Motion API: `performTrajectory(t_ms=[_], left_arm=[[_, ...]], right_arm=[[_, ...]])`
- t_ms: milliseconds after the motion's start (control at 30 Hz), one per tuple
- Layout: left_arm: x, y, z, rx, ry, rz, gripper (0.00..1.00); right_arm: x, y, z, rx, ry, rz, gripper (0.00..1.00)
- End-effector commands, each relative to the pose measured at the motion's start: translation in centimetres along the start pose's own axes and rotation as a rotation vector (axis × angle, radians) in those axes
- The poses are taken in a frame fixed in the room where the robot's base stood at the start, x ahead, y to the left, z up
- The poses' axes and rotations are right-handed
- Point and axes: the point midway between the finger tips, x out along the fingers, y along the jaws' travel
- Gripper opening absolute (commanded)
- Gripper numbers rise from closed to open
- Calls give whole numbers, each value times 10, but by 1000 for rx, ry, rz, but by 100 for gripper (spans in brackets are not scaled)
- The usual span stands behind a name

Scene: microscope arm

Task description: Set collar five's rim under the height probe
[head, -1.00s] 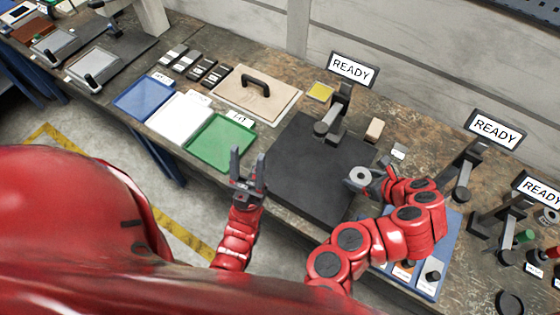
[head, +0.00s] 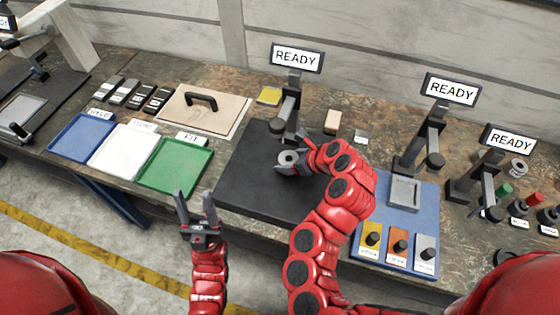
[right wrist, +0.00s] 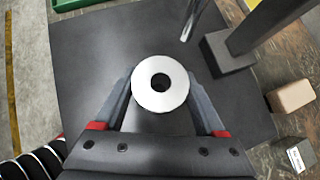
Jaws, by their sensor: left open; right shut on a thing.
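The collar (head: 289,158) is a grey ring with a central hole. It also shows in the right wrist view (right wrist: 145,92), seen from above. My right gripper (head: 287,166) is shut on the collar, one finger on each side. It holds the collar over the black plate (head: 240,185) of the nearest station; any gap below is hard to judge. The height probe (head: 291,108) stands on a dark post at the back of that plate, just behind the collar. In the right wrist view its thin metal tip (right wrist: 190,22) is ahead and right of the ring, apart from it. My left gripper (head: 196,212) is open and empty before the bench.
A READY screen (head: 297,57) tops the probe post. A tan block (head: 332,121) and a small grey block (head: 361,136) sit right of it. Green (head: 175,167), white (head: 122,150) and blue (head: 83,137) trays lie left. A blue mat (head: 420,215) with several knobbed pieces lies right.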

Motion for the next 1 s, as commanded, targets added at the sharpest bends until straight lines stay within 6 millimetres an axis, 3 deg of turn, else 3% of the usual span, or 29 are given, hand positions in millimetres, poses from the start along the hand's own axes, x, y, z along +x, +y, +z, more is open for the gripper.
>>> performTrajectory(t_ms=[167,500,867,900,1000], left_arm=[[3,0,-1,0,0,0,50],[13,-1,-2,0,0,0,50],[11,0,-2,0,0,0,50],[10,0,-2,0,0,0,50],[11,0,-2,0,0,0,50]], right_arm=[[6,-1,4,0,-2,-2,0],[38,0,7,1,-3,0,0],[41,-1,5,2,-5,-3,0],[42,-1,3,2,-2,-3,74],[42,-1,4,1,-2,-3,92]])
